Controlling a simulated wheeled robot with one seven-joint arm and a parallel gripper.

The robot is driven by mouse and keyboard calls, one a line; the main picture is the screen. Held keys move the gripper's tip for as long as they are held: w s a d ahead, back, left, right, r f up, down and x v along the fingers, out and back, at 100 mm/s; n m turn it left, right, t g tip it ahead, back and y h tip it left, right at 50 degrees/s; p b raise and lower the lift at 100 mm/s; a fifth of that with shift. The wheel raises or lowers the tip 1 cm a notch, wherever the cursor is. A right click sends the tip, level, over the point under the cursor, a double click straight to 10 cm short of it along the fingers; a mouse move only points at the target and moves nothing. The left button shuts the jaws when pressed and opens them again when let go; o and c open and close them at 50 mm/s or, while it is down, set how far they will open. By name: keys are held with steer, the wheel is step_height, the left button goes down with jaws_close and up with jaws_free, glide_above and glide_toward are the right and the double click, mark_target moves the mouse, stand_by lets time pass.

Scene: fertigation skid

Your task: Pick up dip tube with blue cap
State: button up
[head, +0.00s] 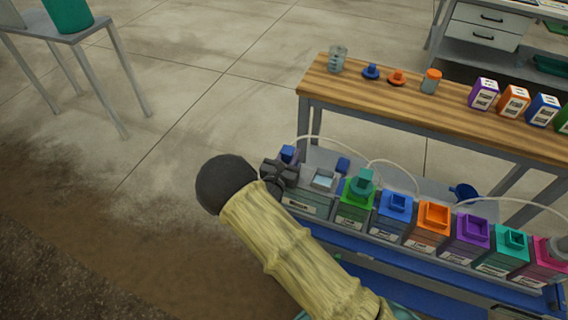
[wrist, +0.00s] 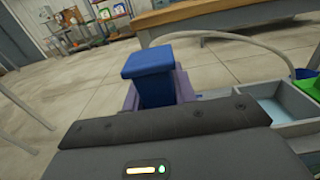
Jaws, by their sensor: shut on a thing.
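The dip tube's square blue cap (head: 288,152) shows at the left end of the row of tanks, just beyond my gripper (head: 278,172). A thin pale hose (head: 322,138) arcs close behind the cap.
An open grey tank (head: 304,202) is right beside the gripper. A wooden bench (head: 440,115) with small jars stands behind.

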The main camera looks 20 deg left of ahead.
steer(key=shift+w+d, duration=0.15)
steer(key=shift+d, duration=0.2)
steer(key=r, duration=0.6)
steer(key=r+p, duration=0.1)
steer(key=r, duration=0.2)
steer(key=shift+a+r, duration=0.4)
steer(key=shift+r, duration=0.15)
steer(key=shift+d+r, duration=0.15)
steer(key=shift+d, duration=0.1)
steer(key=shift+d+r+p, duration=0.1)
steer(key=shift+r+p, duration=0.45)
steer(key=shift+p, duration=0.05)
steer(key=shift+w, duration=0.15)
